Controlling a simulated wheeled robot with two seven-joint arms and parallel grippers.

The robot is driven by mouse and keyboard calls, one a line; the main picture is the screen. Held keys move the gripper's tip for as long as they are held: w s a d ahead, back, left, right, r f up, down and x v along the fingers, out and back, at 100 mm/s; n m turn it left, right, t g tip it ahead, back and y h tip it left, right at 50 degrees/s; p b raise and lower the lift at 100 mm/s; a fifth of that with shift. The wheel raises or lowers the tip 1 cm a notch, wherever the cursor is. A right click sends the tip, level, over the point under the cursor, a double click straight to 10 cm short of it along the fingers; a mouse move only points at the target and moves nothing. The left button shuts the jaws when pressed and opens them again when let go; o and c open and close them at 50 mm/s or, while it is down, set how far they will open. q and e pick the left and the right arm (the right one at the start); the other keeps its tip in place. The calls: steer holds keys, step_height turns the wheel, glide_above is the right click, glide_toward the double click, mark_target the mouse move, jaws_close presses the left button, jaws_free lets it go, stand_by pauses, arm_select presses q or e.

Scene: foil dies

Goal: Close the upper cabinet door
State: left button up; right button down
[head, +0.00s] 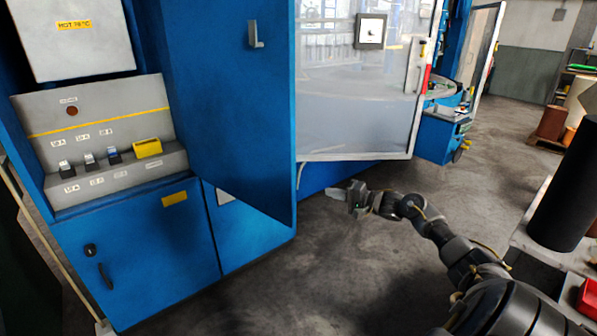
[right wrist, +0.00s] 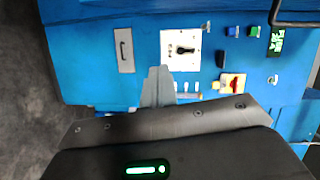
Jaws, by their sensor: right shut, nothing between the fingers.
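The upper cabinet door (head: 230,110) is a tall blue panel that stands open in the head view, with a small grey handle (head: 256,36) near its top. The open compartment (head: 90,105) to its left shows a grey panel with switches. My right gripper (head: 335,193) is shut and empty. In the head view it shows just right of the door's lower edge, apart from it in the picture. Its closed fingers (right wrist: 158,86) point at a blue control panel (right wrist: 85,50) in the right wrist view. My left gripper is not in view.
A lower blue door (head: 150,250) with a black handle is shut below the compartment. A glazed machine door (head: 350,110) stands behind my right gripper. A black cylinder (head: 570,190) stands on a bench at the right. The grey floor between is clear.

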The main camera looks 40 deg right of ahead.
step_height(320, 180, up, 11)
steer(key=y, duration=0.3)
steer(key=w+a+p, duration=0.4)
steer(key=w+a, duration=0.3)
steer(key=a, duration=0.2)
steer(key=shift+w+f+m+h, duration=0.3)
steer(key=shift+h, duration=0.1)
